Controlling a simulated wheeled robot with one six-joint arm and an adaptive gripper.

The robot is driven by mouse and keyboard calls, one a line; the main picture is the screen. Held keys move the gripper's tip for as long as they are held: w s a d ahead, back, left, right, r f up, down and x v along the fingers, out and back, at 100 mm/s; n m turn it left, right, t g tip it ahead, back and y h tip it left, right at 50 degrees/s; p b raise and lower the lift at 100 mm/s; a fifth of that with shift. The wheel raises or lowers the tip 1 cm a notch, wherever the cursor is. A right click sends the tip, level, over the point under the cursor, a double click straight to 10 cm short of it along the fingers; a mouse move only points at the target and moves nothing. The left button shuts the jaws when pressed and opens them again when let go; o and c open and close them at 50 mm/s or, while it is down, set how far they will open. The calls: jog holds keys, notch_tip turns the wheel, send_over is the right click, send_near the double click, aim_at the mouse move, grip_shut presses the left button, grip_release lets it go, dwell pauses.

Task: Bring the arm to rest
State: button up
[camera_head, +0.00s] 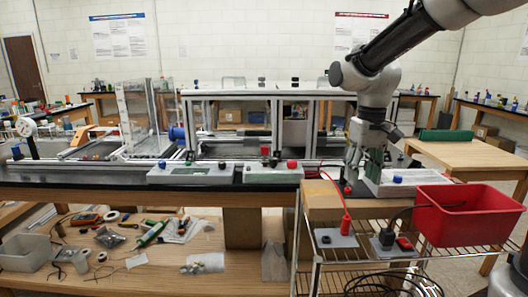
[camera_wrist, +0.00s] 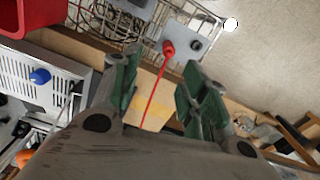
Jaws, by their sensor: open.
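My gripper (camera_head: 362,180) hangs pointing down over the right end of the bench, close to the wire cart, in the head view. In the wrist view its two green-padded fingers (camera_wrist: 161,60) stand apart with nothing held between them. A red cable and red plug (camera_wrist: 168,48) show beyond the gap. My arm reaches down from the upper right of the head view, bent at the elbow. I cannot tell the exact height of the fingertips over the surface.
A red bin (camera_head: 468,215) sits on the wire cart (camera_head: 345,252) at right. A white box with a blue knob (camera_head: 415,180) is beside the gripper. The extrusion frame (camera_head: 262,94) stands on the bench to the left. Loose tools and parts lie on the lower shelf (camera_head: 130,275).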

jog(key=s+d+r+m+t, duration=0.1)
jog(key=s+d+t, duration=0.1)
jog(key=s+d, duration=0.3)
jog(key=s+d+r+m+t, duration=0.1)
jog(key=s+d, duration=0.5)
jog(key=s, duration=0.8)
jog(key=shift+s+d+r+t, duration=0.3)
jog(key=shift+r+t, duration=0.15)
jog(key=shift+t, duration=0.25)
